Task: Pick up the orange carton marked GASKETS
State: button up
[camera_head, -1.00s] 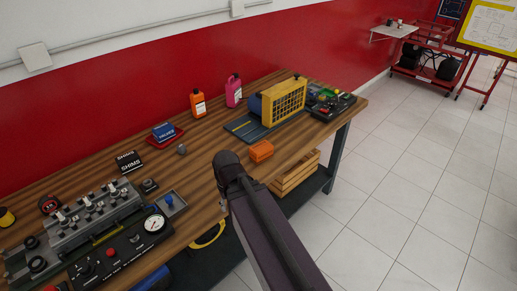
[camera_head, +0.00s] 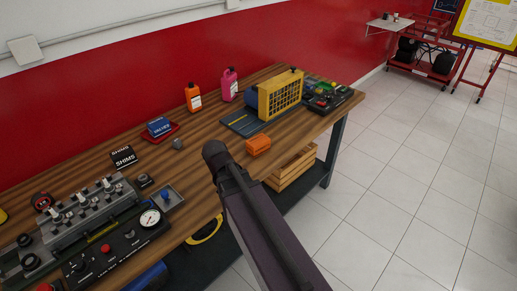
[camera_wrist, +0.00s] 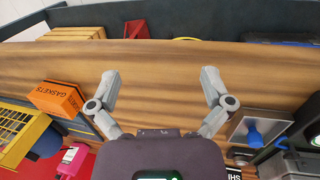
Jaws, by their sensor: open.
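The orange carton (camera_wrist: 60,98) marked GASKETS lies on the wooden workbench (camera_wrist: 165,75), left of my gripper in the wrist view. In the head view the carton (camera_head: 258,145) sits near the bench's front edge, just right of the end of my arm. My gripper (camera_wrist: 161,80) is open and empty, its two grey fingers spread over bare wood. The carton is outside the fingers, beside the left one. The fingers are hidden in the head view behind my dark arm link.
The yellow grille unit (camera_head: 281,95) stands behind the carton on a dark mat. A gauge panel (camera_head: 118,245) and a small grey tray (camera_head: 169,197) are to the left. The blue VALVES box (camera_head: 159,127) sits on a red tray. A wooden crate (camera_head: 292,170) is on the lower shelf.

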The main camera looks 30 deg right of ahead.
jog(key=w+d+n+h+b, duration=0.1)
jog(key=w+d+n, duration=0.1)
jog(key=w, duration=0.1)
jog(key=w+d+n+h+b, duration=0.1)
jog(key=w+d+n+h, duration=0.1)
jog(key=w+n, duration=0.1)
jog(key=w+d+f+n+t+h+b, duration=0.1)
jog(key=w+d+n+h+b, duration=0.1)
jog(key=w+n, duration=0.1)
jog(key=shift+w, duration=0.45)
jog(key=w+d+r+n+t+h+b, duration=0.1)
jog(key=w+d+r+n+h+b, duration=0.1)
jog(key=w+n, duration=0.7)
jog(key=r+h+b, duration=0.1)
jog(key=h+b, duration=0.1)
jog(key=h, duration=0.1)
jog(key=shift+w+d+r+t+h, duration=0.15)
jog(key=shift+d+r+t+h, duration=0.15)
jog(key=shift+d+h, duration=0.1)
jog(key=shift+d+f, duration=0.1)
jog(key=shift+f, duration=0.05)
jog(key=b, duration=0.3)
send_near(259, 140)
jog(key=x, duration=0.3)
jog(key=shift+w+d+f, duration=0.2)
jog(key=shift+d+f, duration=0.05)
jog(key=shift+w+d+f, duration=0.1)
jog(key=shift+d+f, duration=0.05)
jog(key=shift+d, duration=0.5)
